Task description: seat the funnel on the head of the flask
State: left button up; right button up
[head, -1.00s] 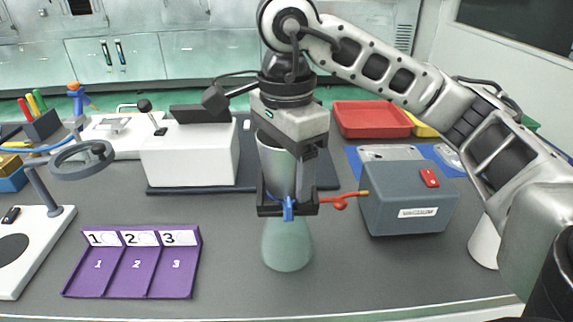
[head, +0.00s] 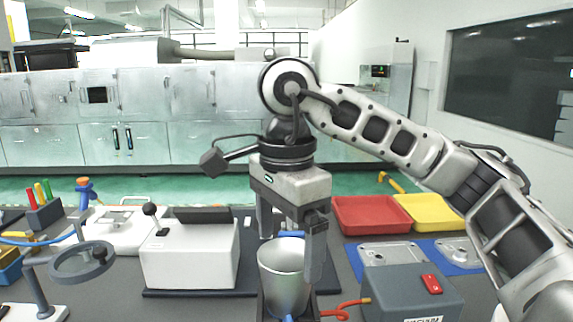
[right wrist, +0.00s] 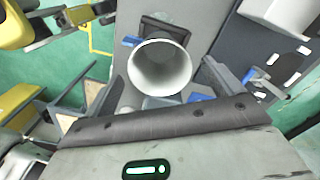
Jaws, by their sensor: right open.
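The funnel (head: 284,278) is a grey metallic cup that stands upright with its open rim up. In the right wrist view I look down into its round mouth (right wrist: 160,67). A dark clamp with blue parts surrounds its lower end. The flask is below the bottom edge of the head view and hidden under the funnel in the wrist view, so I cannot see the joint. My right gripper (head: 291,260) is open and empty, pointing down over the funnel. Its fingers are apart on either side of the rim. My left gripper is not in view.
A red-tipped side arm (head: 345,309) sticks out right of the funnel, near the grey vacuum box (head: 415,295). A white box machine (head: 190,255) stands left. Red (head: 372,215) and yellow (head: 430,212) trays lie at the back right. A ring stand (head: 82,262) is far left.

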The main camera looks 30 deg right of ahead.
notch_tip(320, 180, up, 9)
jog(key=p, duration=0.2)
jog(key=shift+f, duration=0.2)
dwell(0.4)
